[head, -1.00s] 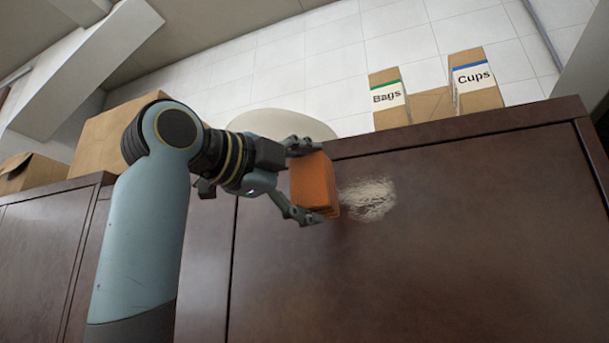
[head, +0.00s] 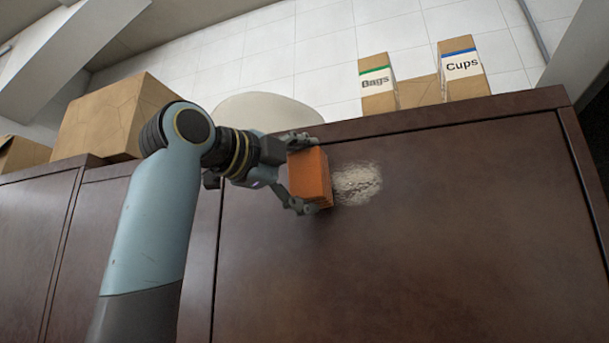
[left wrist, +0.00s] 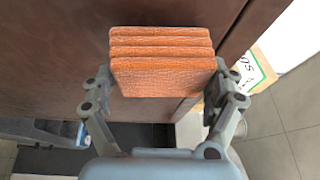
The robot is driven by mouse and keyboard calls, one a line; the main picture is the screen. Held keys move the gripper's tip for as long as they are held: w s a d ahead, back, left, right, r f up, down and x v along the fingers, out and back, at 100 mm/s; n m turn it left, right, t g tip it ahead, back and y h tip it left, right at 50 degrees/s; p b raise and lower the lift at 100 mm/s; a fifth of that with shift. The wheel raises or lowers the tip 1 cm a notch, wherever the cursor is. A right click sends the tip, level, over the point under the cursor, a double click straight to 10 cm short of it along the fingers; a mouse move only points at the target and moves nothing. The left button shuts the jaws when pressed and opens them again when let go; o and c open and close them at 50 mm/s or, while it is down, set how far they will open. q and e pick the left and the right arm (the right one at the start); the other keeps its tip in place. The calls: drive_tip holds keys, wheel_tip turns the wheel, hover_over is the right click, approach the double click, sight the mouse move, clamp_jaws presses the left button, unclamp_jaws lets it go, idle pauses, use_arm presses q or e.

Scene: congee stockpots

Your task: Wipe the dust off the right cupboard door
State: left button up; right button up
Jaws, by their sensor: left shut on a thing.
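My left gripper (head: 296,172) is shut on an orange block-shaped sponge (head: 310,179), seen in the head view at the upper left of the dark brown right cupboard door (head: 400,240). A pale dust patch (head: 357,184) lies on the door just right of the sponge. The sponge's right edge meets the patch's left edge in the picture. In the left wrist view the ridged sponge (left wrist: 162,75) sits between both fingers, with the dark door behind it; the dust is hidden there. I cannot tell whether the sponge touches the door. My right gripper is not in view.
Boxes labelled Bags (head: 377,85) and Cups (head: 463,70) stand behind the cupboard's top edge. A large cardboard box (head: 115,118) stands at the left, with a round pale thing (head: 266,110) beside it. The door right of and below the dust is clear.

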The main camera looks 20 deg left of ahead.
use_arm(q)
drive_tip(key=shift+w, duration=1)
